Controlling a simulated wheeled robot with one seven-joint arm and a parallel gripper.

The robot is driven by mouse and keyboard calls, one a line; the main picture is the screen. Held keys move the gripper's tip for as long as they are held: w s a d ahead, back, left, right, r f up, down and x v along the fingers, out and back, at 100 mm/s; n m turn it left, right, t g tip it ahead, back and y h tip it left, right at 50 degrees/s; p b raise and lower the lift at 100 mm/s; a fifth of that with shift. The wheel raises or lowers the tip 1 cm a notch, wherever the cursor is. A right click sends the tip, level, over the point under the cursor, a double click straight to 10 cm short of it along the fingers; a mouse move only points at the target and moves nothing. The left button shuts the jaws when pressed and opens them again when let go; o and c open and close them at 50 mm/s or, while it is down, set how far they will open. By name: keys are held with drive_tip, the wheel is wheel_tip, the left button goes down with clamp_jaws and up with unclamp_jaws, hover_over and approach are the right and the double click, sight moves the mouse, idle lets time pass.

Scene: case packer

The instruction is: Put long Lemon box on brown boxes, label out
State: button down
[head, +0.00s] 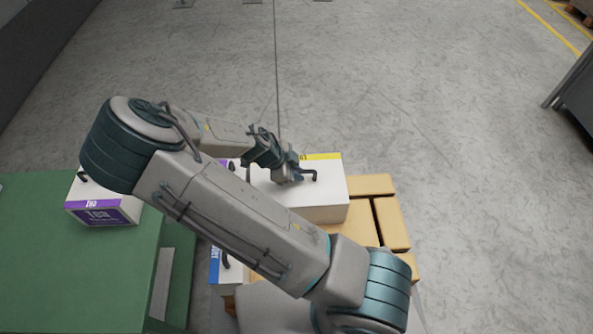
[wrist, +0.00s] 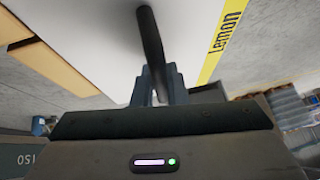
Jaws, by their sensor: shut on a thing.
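The long Lemon box (head: 325,193) is white, with a yellow band along its far edge in the head view. In the wrist view the Lemon box (wrist: 100,35) shows the word Lemon on its yellow band (wrist: 222,42) at the right. My gripper (head: 288,175) is shut on the box's black handle (wrist: 150,40). The box is level above or on the brown boxes (head: 393,223), over their left and middle part. I cannot tell whether it touches them. My arm hides the box's left part.
A white Tea box (head: 103,215) with a purple label stands on the green surface (head: 60,270) at the left. A white box with a blue label (head: 215,263) stands left of the brown boxes, partly behind my arm. Open floor lies beyond and right.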

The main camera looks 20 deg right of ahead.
drive_tip(key=c, duration=1.4)
unclamp_jaws()
drive_tip(key=shift+o, duration=0.2)
drive_tip(key=shift+f, duration=0.1)
drive_tip(key=v, duration=1.4)
drive_tip(key=shift+d, duration=0.15)
